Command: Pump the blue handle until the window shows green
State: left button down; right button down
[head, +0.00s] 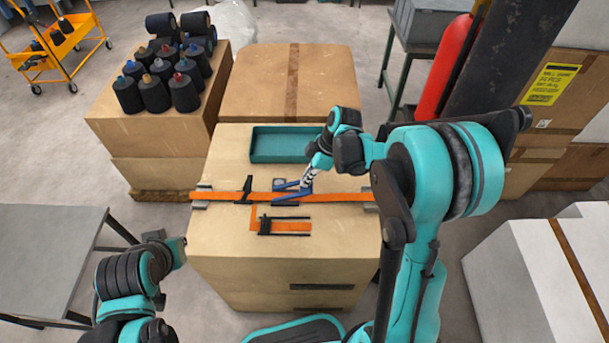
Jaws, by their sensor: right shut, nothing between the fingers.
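A blue handle (290,194) lies on the orange strap (340,197) that runs across the top of the front cardboard box. My right gripper (307,180) is shut and empty, right at the handle's upper right end; I cannot tell whether it touches it. A small dark piece (279,183) sits just behind the handle; I cannot tell whether it is the window, and no green shows there. My left arm comes in at the bottom left, and its end (178,251) is beside the box's left edge; its fingers cannot be made out.
A teal tray (283,157) lies behind the strap. A black bracket (285,227) with an orange strap piece lies in front. Dark cones (155,92) stand on boxes at the back left. A grey table (45,250) is at the left, a red cylinder (441,70) at the back right.

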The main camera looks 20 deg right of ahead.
pick_arm(q)
jog(key=shift+f, duration=0.1)
pick_arm(e)
jog(key=shift+d+f, duration=0.1)
